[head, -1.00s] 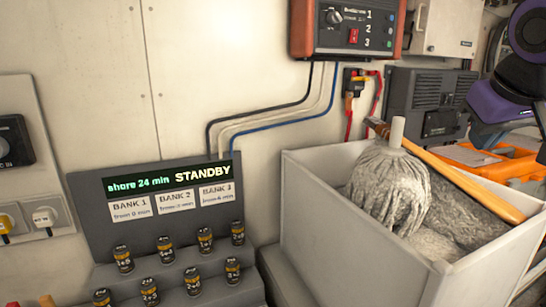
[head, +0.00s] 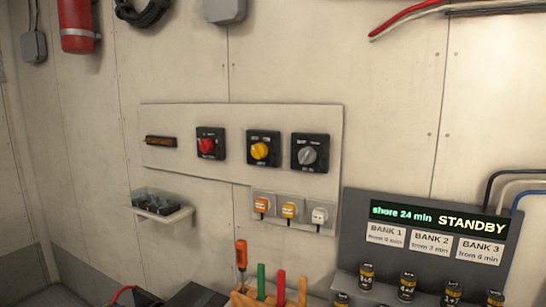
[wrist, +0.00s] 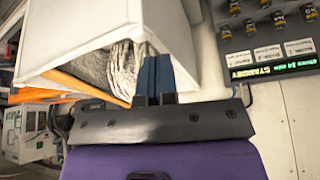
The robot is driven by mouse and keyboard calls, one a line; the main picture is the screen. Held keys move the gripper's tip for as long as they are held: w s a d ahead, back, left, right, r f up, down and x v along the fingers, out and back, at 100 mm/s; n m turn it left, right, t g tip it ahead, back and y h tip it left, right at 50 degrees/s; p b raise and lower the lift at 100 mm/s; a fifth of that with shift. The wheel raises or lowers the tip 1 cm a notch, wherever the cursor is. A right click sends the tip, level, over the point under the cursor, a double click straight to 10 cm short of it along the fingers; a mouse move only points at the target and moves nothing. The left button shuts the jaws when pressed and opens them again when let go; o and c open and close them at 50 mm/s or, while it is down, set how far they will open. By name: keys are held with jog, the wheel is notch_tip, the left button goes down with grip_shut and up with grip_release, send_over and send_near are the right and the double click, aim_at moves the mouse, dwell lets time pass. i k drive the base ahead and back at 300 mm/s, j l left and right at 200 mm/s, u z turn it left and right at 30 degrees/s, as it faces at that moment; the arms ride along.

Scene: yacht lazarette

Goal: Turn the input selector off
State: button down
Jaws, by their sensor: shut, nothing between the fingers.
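Three rotary switches sit on a pale wall panel (head: 240,117) in the head view: one with a red knob (head: 207,145), one with a yellow knob (head: 260,151) and one with a grey knob (head: 307,156). Their small labels are too blurred to tell which is the input selector or how each is set. My gripper (wrist: 152,60) shows only in the wrist view. The switches are not in the wrist view.
Three plugs in sockets (head: 289,211) sit below the switches. A display board (head: 435,237) reading STANDBY stands to the right, with several small labelled cylinders (head: 407,287) before it. A small shelf (head: 162,212) juts out at left. Screwdrivers (head: 241,262) stand upright at the bottom.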

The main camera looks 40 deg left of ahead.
aim_at(307, 155)
jog(key=k+j+u, duration=0.15)
jog(key=j+u, duration=0.85)
